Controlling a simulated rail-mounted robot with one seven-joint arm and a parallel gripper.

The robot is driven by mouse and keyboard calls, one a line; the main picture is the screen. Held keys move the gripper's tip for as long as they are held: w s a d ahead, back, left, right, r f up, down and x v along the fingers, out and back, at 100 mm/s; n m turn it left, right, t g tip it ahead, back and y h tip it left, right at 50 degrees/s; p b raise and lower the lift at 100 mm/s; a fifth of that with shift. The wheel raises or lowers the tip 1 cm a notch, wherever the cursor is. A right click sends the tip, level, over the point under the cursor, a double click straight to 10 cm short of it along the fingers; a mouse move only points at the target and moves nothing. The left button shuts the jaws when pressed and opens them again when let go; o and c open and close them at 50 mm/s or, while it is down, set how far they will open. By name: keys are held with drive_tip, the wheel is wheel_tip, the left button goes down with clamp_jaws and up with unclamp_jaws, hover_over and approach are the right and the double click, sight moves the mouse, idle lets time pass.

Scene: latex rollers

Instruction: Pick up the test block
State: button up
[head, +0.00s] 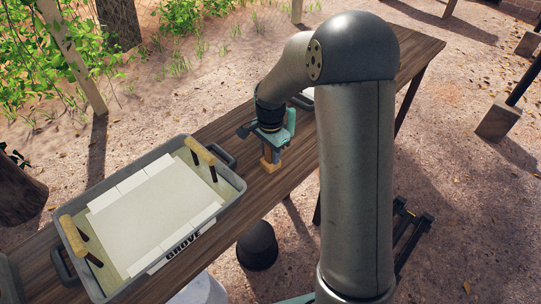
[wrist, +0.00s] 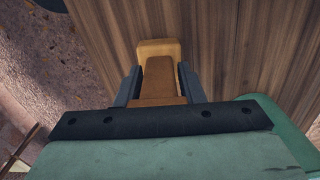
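The test block looks to be the small wooden piece (head: 271,157) standing at the table's front edge, under my gripper (head: 268,140). In the wrist view it has a brown upper part (wrist: 159,78) and a wider yellow-tan part (wrist: 158,47) beyond it, against the table. The two dark fingers of my gripper (wrist: 160,88) are on either side of the brown part, very close to it. I cannot tell whether they touch it. The block appears upright and resting on the table.
A grey tray (head: 238,191) with white sheets and two wood-handled rollers (head: 201,151) stands on the wooden table (head: 222,126) to the left. A white item (head: 307,93) lies behind my gripper. A dark bucket (head: 257,246) is on the ground in front.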

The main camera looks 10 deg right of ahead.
idle(0.3)
drive_tip(key=shift+r, duration=0.6)
wheel_tip(320, 180, up, 2)
drive_tip(key=shift+s+r, duration=0.1)
drive_tip(key=shift+r, duration=0.1)
drive_tip(key=s+r+b, duration=0.1)
drive_tip(key=s+r, duration=0.2)
drive_tip(key=s, duration=0.1)
drive_tip(key=s+r+b, duration=0.1)
drive_tip(key=s+r, duration=0.2)
drive_tip(key=s, duration=0.2)
drive_tip(key=s+d+r+b, duration=0.1)
drive_tip(key=s+r, duration=0.2)
drive_tip(key=s, duration=0.1)
drive_tip(key=shift+s+r, duration=0.2)
drive_tip(key=shift+s, duration=0.2)
